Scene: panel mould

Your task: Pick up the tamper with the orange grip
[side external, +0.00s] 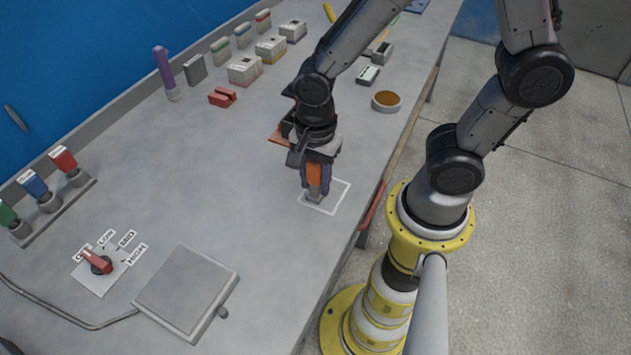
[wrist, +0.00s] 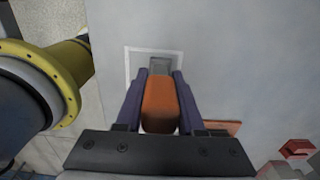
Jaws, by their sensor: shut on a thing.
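The tamper with the orange grip (side external: 314,172) is upright at the white outlined square (side external: 343,192) on the grey bench. Its grey foot (side external: 314,197) shows below my fingers; I cannot tell whether it touches the bench. My gripper (side external: 315,180) points down and is shut on the orange grip. In the wrist view the orange grip (wrist: 160,103) lies between the two purple fingers of my gripper (wrist: 159,90). The grey foot (wrist: 159,64) shows beyond them, partly inside the white outline (wrist: 128,62).
A purple-topped tool (side external: 163,68) stands at the back. A red block (side external: 222,97), several labelled boxes (side external: 245,70) and a round brown dish (side external: 386,101) are on the bench. A dial (side external: 99,263) and a flat grey plate (side external: 187,289) are at the front. The middle left is clear.

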